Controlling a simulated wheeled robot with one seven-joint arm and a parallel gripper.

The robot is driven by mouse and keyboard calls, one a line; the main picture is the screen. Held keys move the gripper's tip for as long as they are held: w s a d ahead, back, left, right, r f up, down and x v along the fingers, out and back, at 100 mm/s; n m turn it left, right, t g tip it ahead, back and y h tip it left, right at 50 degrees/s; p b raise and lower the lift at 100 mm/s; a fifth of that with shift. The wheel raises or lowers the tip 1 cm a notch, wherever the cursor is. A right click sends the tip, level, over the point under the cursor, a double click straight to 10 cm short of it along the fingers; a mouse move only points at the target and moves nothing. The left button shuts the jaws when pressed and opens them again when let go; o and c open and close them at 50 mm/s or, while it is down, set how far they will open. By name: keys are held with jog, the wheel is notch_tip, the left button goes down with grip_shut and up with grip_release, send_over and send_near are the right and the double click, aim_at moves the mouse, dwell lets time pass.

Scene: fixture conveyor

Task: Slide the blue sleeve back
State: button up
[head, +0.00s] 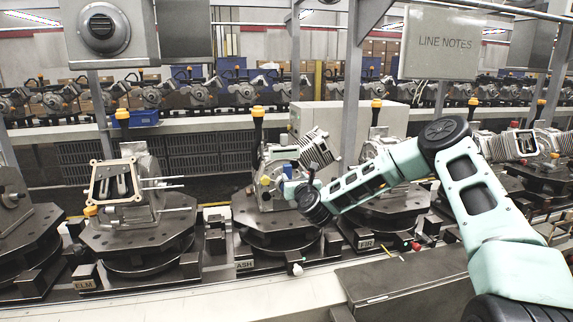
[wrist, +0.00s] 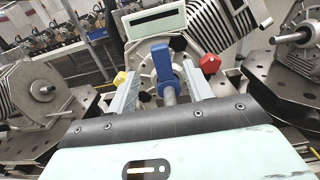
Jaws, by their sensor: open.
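The blue sleeve (wrist: 162,62) is a blue lever-like piece at a metal shaft on the round front of an engine unit. It shows small in the head view (head: 288,170), on the unit of the fixture labelled ASH (head: 245,264). My gripper (wrist: 160,70) is open, with one pale finger on each side of the blue piece. Clear gaps show on both sides, so the fingers appear apart from it. In the head view my gripper (head: 291,188) is at the front of this unit, its fingers too small to make out.
A yellow knob (wrist: 120,78) is close outside the left finger, and a red knob (wrist: 210,63) is outside the right one. Neighbouring fixtures labelled ELM (head: 86,284) and FIR (head: 365,244) carry other units. A LINE NOTES sign (head: 440,43) hangs above.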

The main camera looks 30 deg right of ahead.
aim_at(288, 168)
jog(key=p+x, duration=0.3)
jog(key=x, duration=0.7)
jog(key=shift+w+f, duration=0.1)
jog(key=shift+w, duration=0.2)
